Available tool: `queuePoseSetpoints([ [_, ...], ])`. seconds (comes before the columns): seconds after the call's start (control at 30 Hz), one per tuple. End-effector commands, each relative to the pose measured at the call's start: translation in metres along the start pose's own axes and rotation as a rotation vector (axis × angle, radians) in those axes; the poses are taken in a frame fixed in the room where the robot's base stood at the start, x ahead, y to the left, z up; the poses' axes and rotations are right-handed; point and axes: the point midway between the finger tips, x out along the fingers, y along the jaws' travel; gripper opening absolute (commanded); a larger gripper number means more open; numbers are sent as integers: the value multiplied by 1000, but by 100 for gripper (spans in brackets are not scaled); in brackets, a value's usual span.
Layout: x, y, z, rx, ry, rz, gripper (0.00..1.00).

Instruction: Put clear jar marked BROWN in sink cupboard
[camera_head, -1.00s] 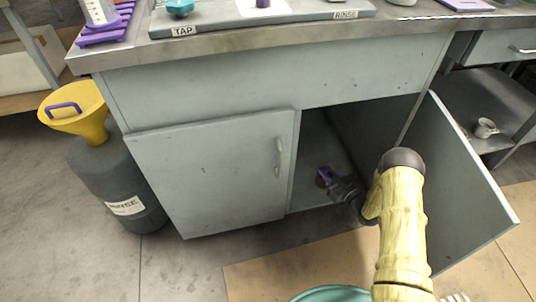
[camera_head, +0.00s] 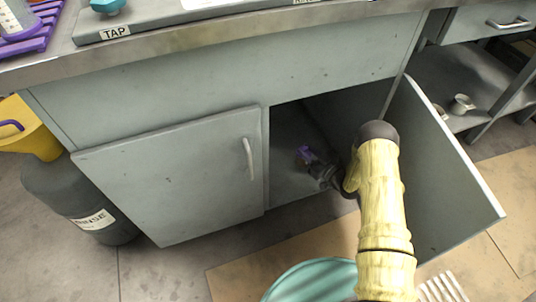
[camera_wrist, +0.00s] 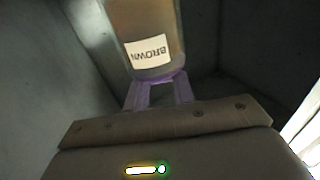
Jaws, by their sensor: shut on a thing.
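The clear jar marked BROWN (camera_wrist: 152,25) fills the upper middle of the wrist view, with brownish contents and its label upside down. My gripper (camera_wrist: 158,92) has purple fingers shut on the jar's near end. In the head view my gripper (camera_head: 304,153) is inside the open right side of the sink cupboard (camera_head: 290,180), a little above its floor. The jar is hard to make out there. The cupboard's right door (camera_head: 440,170) stands open and its left door (camera_head: 185,175) is shut.
My arm passes close to the open door's inner face. A dark can labelled RINSE (camera_head: 75,200) with a yellow funnel (camera_head: 30,130) stands left of the cupboard. A teal round thing (camera_head: 310,282) is on the floor in front. The counter edge (camera_head: 230,28) runs above.

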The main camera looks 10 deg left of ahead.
Motion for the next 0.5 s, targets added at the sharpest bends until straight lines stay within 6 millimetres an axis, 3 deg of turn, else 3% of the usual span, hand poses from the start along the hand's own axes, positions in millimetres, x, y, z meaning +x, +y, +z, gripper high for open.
queuePoseSetpoints([
  [0.13, 0, 0, 15, 0, 0, 0, 0],
  [0.33, 0, 0, 54, 0, 0, 0, 0],
  [0.5, 1, 0, 63, -1, 2, 0, 0],
])
